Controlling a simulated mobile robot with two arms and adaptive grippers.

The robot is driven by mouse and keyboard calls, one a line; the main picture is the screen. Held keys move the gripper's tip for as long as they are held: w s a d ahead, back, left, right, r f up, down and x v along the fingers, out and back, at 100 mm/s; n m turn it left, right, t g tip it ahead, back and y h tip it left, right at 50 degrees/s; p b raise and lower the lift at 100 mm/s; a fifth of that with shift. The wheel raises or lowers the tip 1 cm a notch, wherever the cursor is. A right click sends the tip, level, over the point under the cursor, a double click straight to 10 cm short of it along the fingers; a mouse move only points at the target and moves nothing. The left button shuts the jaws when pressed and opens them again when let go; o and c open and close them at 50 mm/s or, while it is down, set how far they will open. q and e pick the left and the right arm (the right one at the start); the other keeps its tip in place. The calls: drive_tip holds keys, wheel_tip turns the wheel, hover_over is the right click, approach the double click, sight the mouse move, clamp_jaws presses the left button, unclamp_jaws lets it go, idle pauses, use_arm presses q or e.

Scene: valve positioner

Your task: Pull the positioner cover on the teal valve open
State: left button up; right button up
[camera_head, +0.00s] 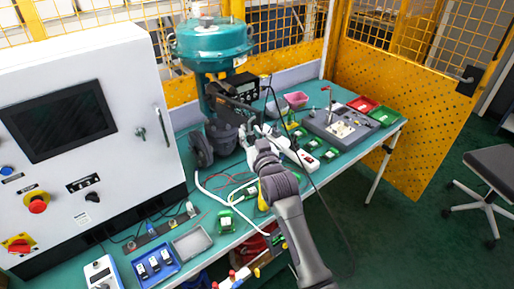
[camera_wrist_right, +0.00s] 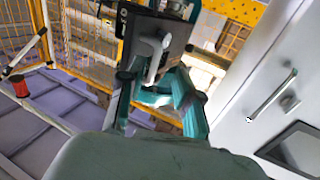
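The teal valve (camera_head: 212,45) stands on the bench at the back, its round teal top above a dark body. The positioner (camera_head: 243,88) is a dark box on its right side. In the right wrist view the positioner (camera_wrist_right: 140,22) is close, with a grey handle (camera_wrist_right: 155,58) on it; its cover looks shut. My right gripper (camera_head: 262,136) is just below and in front of the positioner in the head view. My left gripper is not in view.
A white control cabinet (camera_head: 85,130) with a dark screen stands left of the valve. The bench holds cables, a grey test box (camera_head: 340,124), red bin (camera_head: 362,104) and green bin (camera_head: 384,116). A yellow mesh fence (camera_head: 400,110) is behind. A stool (camera_head: 495,170) stands at right.

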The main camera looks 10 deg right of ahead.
drive_tip(key=s+d, duration=0.1)
drive_tip(key=s, duration=0.8)
drive_tip(key=shift+d, duration=0.15)
drive_tip(key=shift+r, duration=0.1)
